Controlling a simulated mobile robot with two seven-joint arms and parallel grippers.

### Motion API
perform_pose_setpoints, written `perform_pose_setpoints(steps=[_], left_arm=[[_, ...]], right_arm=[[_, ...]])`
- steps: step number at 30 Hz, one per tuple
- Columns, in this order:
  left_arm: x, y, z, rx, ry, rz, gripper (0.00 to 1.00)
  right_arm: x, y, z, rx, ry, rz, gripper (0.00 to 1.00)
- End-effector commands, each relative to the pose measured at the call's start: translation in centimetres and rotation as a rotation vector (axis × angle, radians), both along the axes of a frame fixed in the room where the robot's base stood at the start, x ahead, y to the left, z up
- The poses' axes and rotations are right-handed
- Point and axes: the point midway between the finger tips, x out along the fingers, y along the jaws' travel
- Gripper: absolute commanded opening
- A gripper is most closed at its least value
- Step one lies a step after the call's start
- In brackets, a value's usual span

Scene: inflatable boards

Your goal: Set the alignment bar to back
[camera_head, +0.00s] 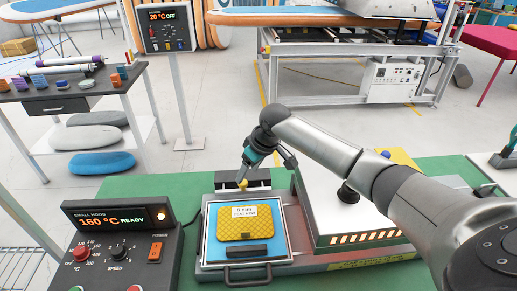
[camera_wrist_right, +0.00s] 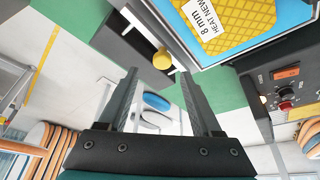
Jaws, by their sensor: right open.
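A dark bar (camera_head: 262,180) with a yellow knob (camera_head: 242,184) lies along the far edge of the press tray (camera_head: 205,250); I take it for the alignment bar. My right gripper (camera_head: 247,172) points down just above and behind the knob. In the right wrist view the two fingers (camera_wrist_right: 158,74) are spread, with the yellow knob (camera_wrist_right: 163,59) showing just beyond the gap between their tips. Nothing is held. The tray carries a yellow pad (camera_head: 225,226) with a white label and a dark block (camera_head: 243,251). My left gripper is not in view.
A white press unit (camera_head: 322,215) with a striped edge stands right of the tray, under my right arm. A control box (camera_head: 115,245) reading 160 °C READY stands left. A pole-mounted panel (camera_head: 166,28) stands behind.

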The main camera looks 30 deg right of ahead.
Motion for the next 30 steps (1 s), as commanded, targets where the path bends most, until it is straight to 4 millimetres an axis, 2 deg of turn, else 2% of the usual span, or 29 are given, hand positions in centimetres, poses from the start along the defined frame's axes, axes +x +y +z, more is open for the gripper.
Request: perform_pose_setpoints(steps=[1,9,15,21,30], left_arm=[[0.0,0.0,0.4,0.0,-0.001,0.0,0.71],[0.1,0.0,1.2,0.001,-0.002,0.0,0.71],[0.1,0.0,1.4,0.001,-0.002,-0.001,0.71],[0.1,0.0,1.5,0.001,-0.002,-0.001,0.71],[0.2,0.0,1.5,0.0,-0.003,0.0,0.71]], right_arm=[[-0.4,-0.2,1.2,-0.002,-0.003,0.002,0.66],[-2.5,-0.9,6.4,-0.003,-0.003,0.001,0.66],[-3.5,-1.3,9.1,-0.002,-0.002,0.0,0.66],[-3.9,-1.3,9.8,-0.001,0.0,0.0,0.66],[-3.9,-1.3,9.8,-0.001,0.0,0.0,0.66]])
